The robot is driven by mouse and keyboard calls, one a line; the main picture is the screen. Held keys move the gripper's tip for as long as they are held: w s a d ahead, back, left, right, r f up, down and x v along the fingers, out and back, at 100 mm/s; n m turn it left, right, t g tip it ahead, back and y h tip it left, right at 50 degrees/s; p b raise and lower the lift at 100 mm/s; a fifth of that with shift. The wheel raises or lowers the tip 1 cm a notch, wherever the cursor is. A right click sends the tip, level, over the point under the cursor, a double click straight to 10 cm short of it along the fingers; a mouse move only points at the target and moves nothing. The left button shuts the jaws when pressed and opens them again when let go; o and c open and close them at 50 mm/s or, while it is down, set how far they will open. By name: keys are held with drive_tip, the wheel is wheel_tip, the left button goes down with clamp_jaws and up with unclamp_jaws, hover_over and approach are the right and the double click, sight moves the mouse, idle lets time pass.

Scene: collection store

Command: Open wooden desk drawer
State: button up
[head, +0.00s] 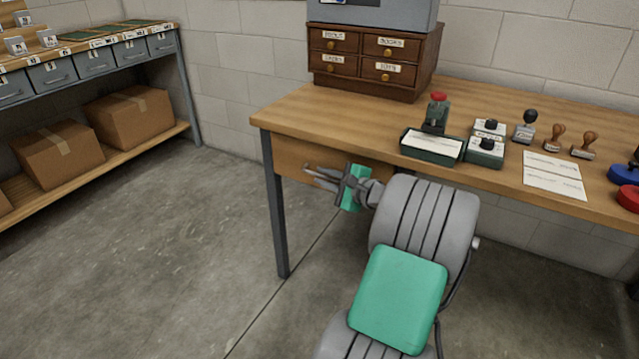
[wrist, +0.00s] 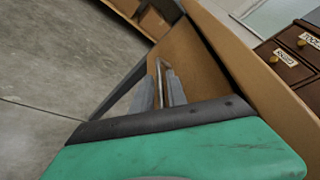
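The wooden desk (head: 400,105) has a plain drawer front (head: 289,162) under its top at the left end; it looks flush, with no open gap visible. The drawer front also shows in the wrist view (wrist: 195,62), beside the fingers. My gripper (head: 312,174) is at this front, its fingers apart. In the wrist view my gripper (wrist: 160,88) has a thin metal handle bar (wrist: 159,72) between its two fingers, with small gaps seen beside the bar.
On the desk stand a small cabinet of labelled drawers (head: 373,60), a green tray (head: 432,147), stamps (head: 555,137) and papers (head: 553,176). A shelf with cardboard boxes (head: 130,117) is at the left. The floor left of the desk is clear.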

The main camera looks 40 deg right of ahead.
drive_tip(key=shift+x, duration=1)
clamp_jaws()
idle(0.7)
